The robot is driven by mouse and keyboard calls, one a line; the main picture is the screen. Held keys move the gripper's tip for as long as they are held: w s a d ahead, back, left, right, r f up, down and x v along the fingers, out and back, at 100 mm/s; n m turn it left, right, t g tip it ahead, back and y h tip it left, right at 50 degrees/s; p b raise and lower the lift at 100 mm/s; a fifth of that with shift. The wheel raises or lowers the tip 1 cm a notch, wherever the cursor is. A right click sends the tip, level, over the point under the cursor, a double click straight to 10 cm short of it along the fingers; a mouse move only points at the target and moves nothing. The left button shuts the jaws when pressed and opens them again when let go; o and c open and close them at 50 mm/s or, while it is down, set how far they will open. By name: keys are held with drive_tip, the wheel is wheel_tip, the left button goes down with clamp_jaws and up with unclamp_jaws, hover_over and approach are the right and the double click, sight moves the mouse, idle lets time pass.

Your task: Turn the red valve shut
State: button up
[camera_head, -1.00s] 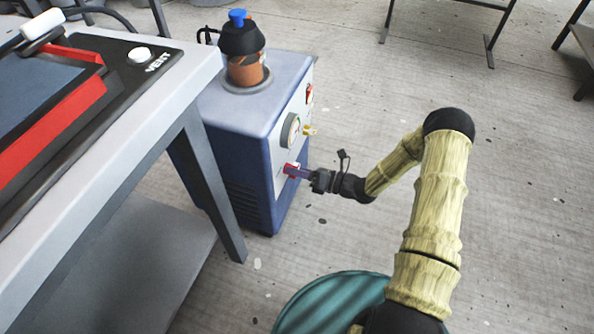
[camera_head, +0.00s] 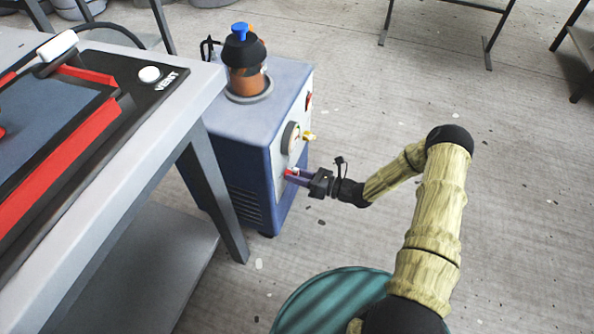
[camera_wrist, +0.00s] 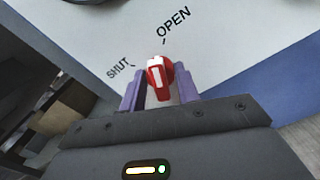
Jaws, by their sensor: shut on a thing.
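The red valve (camera_wrist: 160,78) has a white stripe on its handle and sits on the pale front panel of a blue machine. In the wrist view it stands between the purple fingers of my gripper (camera_wrist: 159,85), which is shut on it. The stripe points up and slightly left, between the marks by the printed words OPEN (camera_wrist: 173,22) and SHUT (camera_wrist: 118,69). In the head view my gripper (camera_head: 298,177) reaches the panel from the right, and only a little red of the valve shows at its tips.
A grey table (camera_head: 195,100) stands close on the left.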

drive_tip(key=n+p, duration=0.1)
drive_tip(key=n, duration=0.1)
drive_tip(key=n+p, duration=0.1)
drive_tip(key=p, duration=0.1)
drive_tip(key=shift+r+n, duration=0.2)
drive_tip(key=shift+n, duration=0.2)
drive_tip(key=n+p, duration=0.3)
drive_tip(key=shift+n+p, duration=0.3)
drive_tip(key=shift+p, duration=0.05)
drive_tip(key=n+p, duration=0.2)
drive_tip(key=n, duration=0.1)
drive_tip(key=shift+f+n+p, duration=0.1)
drive_tip(key=shift+n+p, duration=0.2)
drive_tip(key=shift+p, duration=0.05)
drive_tip(key=shift+s+f+n+p, duration=0.1)
drive_tip(key=shift+f+n+p, duration=0.1)
drive_tip(key=shift+n+p, duration=1)
drive_tip(key=shift+n+b, duration=0.35)
drive_tip(key=shift+n, duration=0.05)
drive_tip(key=o, duration=1)
drive_tip(key=shift+c, duration=0.2)
drive_tip(key=shift+d, duration=0.1)
drive_tip(key=p+v, duration=0.2)
drive_tip(key=v, duration=1.5)
drive_tip(key=shift+d, duration=0.15)
